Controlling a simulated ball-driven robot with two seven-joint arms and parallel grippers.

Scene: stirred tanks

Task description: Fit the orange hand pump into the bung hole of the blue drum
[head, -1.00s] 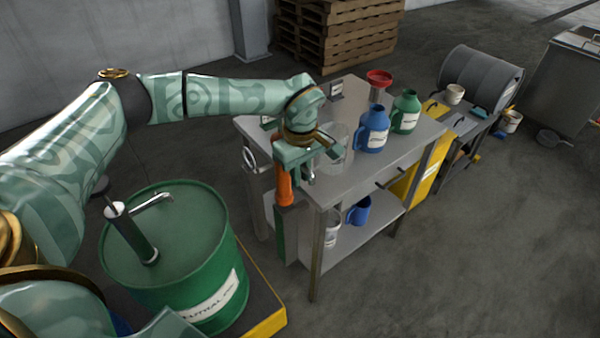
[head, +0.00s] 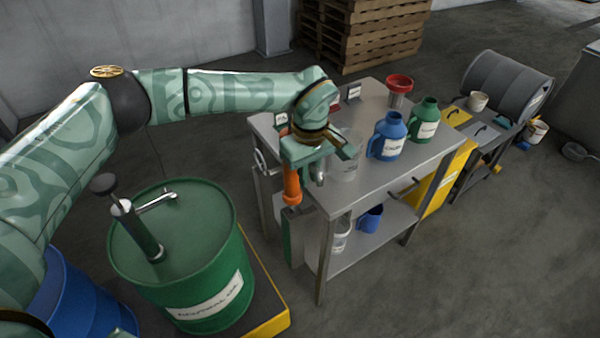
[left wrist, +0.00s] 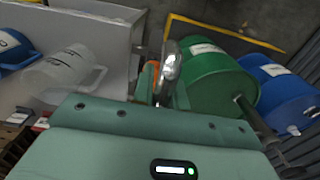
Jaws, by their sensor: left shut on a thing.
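The orange hand pump (head: 292,185) hangs upright beside the near left corner of the steel bench. My left gripper (head: 312,160) is shut on its upper part. In the left wrist view a shiny metal part (left wrist: 170,66) and a bit of the orange body (left wrist: 148,76) show past the gripper. The blue drum (head: 72,300) is at the lower left, partly hidden by my arm and the green drum; its bung hole is not visible in the head view. It also shows at the right of the left wrist view (left wrist: 286,92). My right gripper is not in view.
The green drum (head: 205,262), with a hand pump (head: 140,230) standing in it, lies between the orange pump and the blue drum. The bench (head: 385,178) carries a clear jug (head: 343,165), a blue jug (head: 387,138) and a green jug (head: 424,120). Open floor is at the right.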

